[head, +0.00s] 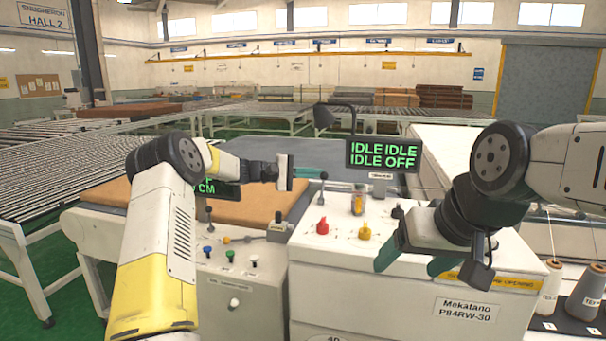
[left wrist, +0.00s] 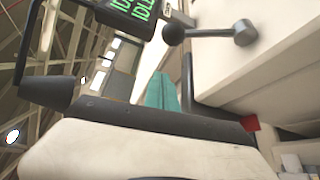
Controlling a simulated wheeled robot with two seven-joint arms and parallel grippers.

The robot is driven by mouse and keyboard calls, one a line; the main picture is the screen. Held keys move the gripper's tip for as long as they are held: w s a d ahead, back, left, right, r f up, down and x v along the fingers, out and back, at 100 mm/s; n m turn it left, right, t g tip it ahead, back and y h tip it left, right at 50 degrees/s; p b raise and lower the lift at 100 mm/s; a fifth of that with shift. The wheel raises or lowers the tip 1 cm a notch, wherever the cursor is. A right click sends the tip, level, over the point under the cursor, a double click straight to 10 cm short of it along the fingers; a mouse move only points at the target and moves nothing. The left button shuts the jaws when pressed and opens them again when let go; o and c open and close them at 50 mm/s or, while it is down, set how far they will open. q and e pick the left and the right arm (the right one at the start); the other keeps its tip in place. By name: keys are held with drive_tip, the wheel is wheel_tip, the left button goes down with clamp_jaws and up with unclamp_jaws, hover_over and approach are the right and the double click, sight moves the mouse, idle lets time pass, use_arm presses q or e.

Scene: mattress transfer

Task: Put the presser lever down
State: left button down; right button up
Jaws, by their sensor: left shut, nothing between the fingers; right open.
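The presser lever (head: 322,190) stands upright beside the machine head, its dark ball knob up. In the left wrist view the lever (left wrist: 205,32) shows its dark knob and silver hub, apart from the fingers in that picture. My left gripper (head: 310,172) is shut and empty; its teal fingertips are close to the lever's knob in the head view. The teal fingers also show in the left wrist view (left wrist: 160,92). I cannot tell whether they touch the lever. My right gripper (head: 412,262) is open and empty above the front of the white machine cabinet (head: 340,290).
A display (head: 384,155) reading IDLE and OFF stands behind the lever. Red (head: 322,227) and yellow (head: 365,232) knobs sit on the cabinet top. A brown mattress panel (head: 245,205) lies at the left. Thread cones (head: 585,293) stand at the right.

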use_arm(q)
drive_tip(key=shift+s+d+r, duration=0.1)
drive_tip(key=shift+s+r, duration=0.1)
drive_tip(key=shift+s, duration=0.75)
drive_tip(key=shift+s+d+r, duration=0.1)
drive_tip(key=shift+s+r, duration=0.1)
drive_tip(key=shift+s, duration=0.75)
drive_tip(key=shift+s, duration=0.1)
drive_tip(key=s+m+h, duration=0.1)
drive_tip(key=s+r+m, duration=0.1)
drive_tip(key=shift+a+m+t+h, duration=0.3)
drive_tip(key=shift+m+h, duration=0.1)
drive_tip(key=s+m+h, duration=0.2)
drive_tip(key=m, duration=0.1)
drive_tip(key=shift+s+a+r+m, duration=0.2)
drive_tip(key=shift+r+m, duration=0.1)
drive_tip(key=shift+r, duration=0.1)
drive_tip(key=m, duration=0.1)
drive_tip(key=s+m+g+h, duration=0.1)
drive_tip(key=m, duration=0.1)
drive_tip(key=s+m+h, duration=0.1)
drive_tip(key=shift+s+a+f, duration=0.1)
drive_tip(key=shift+s+a, duration=0.15)
drive_tip(key=shift+s+a+f+m, duration=0.1)
drive_tip(key=shift+s+f+m, duration=0.05)
drive_tip(key=shift+s+m, duration=0.35)
drive_tip(key=shift+s+f+g, duration=0.1)
drive_tip(key=shift+s+g, duration=0.05)
drive_tip(key=shift+g, duration=0.25)
